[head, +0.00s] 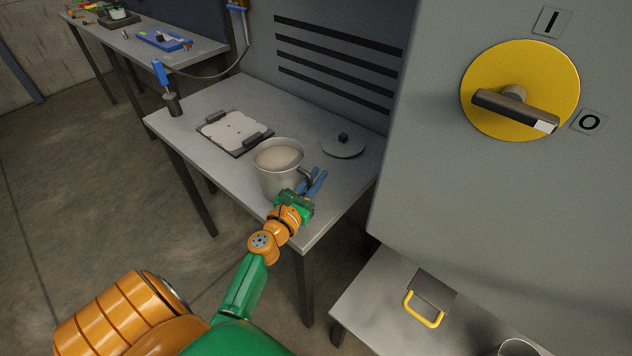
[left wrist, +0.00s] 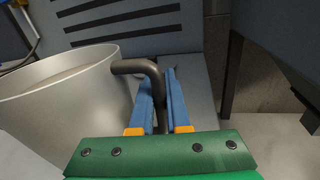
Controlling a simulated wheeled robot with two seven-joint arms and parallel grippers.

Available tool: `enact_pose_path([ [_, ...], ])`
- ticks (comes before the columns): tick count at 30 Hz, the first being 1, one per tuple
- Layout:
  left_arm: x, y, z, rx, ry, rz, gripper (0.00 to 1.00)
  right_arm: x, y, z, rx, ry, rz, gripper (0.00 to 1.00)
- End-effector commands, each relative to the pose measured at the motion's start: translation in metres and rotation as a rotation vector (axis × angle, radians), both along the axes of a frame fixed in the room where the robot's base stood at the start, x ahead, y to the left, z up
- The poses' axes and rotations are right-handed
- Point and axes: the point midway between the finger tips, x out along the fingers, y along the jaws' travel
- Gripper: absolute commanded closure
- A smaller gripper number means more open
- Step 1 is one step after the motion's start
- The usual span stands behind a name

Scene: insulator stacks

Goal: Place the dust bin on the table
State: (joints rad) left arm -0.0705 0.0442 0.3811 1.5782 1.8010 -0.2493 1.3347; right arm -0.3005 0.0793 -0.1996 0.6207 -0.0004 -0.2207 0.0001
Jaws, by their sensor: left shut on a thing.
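The dust bin (head: 268,180) is a light grey metal pot with a dark handle, filled with something pale, at the front right of the grey table (head: 232,185). My left gripper (head: 314,182) is at the bin's right side, its blue fingers shut on the handle (left wrist: 154,69). In the left wrist view the bin (left wrist: 70,105) stands upright to the left of the fingers. The gripper hides part of its base in the head view, so I cannot tell whether it touches the table. My right gripper is not in view.
A blue-handled tool (head: 163,78) stands at the table's left corner. A cabinet with a yellow switch (head: 519,90) rises at the right.

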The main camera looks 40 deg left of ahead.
Motion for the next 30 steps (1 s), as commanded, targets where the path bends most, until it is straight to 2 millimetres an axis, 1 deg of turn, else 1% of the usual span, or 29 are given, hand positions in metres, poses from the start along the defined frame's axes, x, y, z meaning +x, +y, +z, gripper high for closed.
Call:
enact_pose_path([
  [2, 0.000, 0.000, 0.002, 0.002, -0.001, 0.000, 1.00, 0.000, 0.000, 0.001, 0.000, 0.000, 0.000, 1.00],
  [4, 0.000, 0.000, -0.001, 0.002, -0.001, 0.000, 1.00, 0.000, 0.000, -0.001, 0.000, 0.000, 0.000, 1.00],
  [5, 0.000, 0.000, -0.002, 0.000, 0.000, 0.000, 0.83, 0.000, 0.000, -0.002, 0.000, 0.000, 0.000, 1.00],
  [6, 0.000, 0.000, -0.001, 0.000, 0.000, 0.000, 0.72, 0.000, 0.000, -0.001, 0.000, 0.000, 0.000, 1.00],
  [8, 0.000, 0.000, -0.001, 0.000, 0.000, 0.000, 0.56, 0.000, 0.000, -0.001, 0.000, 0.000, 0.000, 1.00],
  [17, 0.000, 0.000, 0.001, 0.001, 0.000, 0.000, 0.56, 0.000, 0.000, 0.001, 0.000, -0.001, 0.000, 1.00],
  [20, -0.007, -0.001, 0.001, 0.000, 0.000, 0.000, 0.56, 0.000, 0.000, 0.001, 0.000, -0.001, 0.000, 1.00],
  [23, -0.026, -0.004, 0.000, 0.000, 0.003, 0.000, 0.56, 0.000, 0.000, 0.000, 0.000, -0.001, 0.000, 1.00],
  [30, -0.083, -0.011, -0.003, 0.000, 0.003, 0.001, 0.56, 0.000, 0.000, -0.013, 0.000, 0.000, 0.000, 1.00],
])
